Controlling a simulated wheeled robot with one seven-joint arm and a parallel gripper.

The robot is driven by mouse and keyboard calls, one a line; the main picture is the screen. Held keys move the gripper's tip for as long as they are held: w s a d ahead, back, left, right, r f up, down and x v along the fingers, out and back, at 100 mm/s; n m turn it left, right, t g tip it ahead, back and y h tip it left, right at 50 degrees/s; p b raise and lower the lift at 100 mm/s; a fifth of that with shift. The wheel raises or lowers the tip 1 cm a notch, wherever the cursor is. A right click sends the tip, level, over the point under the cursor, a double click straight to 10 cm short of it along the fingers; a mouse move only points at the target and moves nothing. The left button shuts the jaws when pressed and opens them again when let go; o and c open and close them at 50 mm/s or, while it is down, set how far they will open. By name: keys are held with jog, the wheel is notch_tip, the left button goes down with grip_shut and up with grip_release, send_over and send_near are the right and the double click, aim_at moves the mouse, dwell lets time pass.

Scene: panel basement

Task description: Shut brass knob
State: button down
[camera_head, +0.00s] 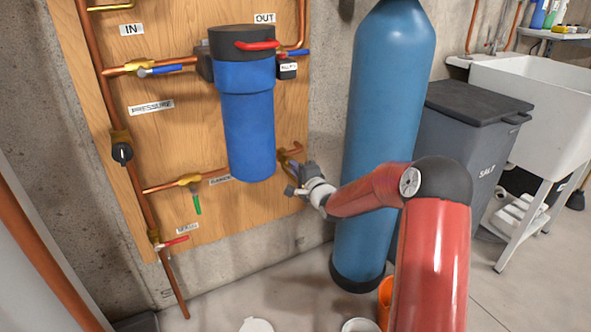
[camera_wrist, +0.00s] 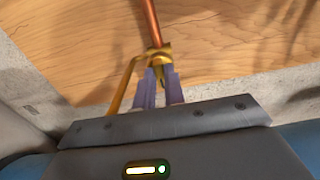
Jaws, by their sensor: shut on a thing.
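The brass knob (camera_wrist: 158,56) belongs to a small brass tap at the end of a copper pipe on the wooden panel. In the wrist view my gripper (camera_wrist: 158,76) has its two grey-purple fingers closed on it, one on each side. A curved brass spout (camera_wrist: 122,85) runs down to the left of the fingers. In the head view the brass tap (camera_head: 284,156) sits just right of the blue filter housing's lower end, and my gripper (camera_head: 291,172) is at it, coming from the lower right. The fingers hide part of the knob, so its turn angle cannot be told.
The blue filter housing (camera_head: 249,130) hangs close left of my gripper. A tall blue tank (camera_head: 385,110) stands to the right, behind my arm. Other valves with blue, green and red handles are on the panel (camera_head: 175,100).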

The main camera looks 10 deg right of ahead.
jog(key=c, duration=1.5)
grip_release()
jog(key=shift+s, duration=0.1)
jog(key=v, duration=0.7)
jog(key=shift+s+d, duration=0.15)
jog(key=shift+s, duration=0.15)
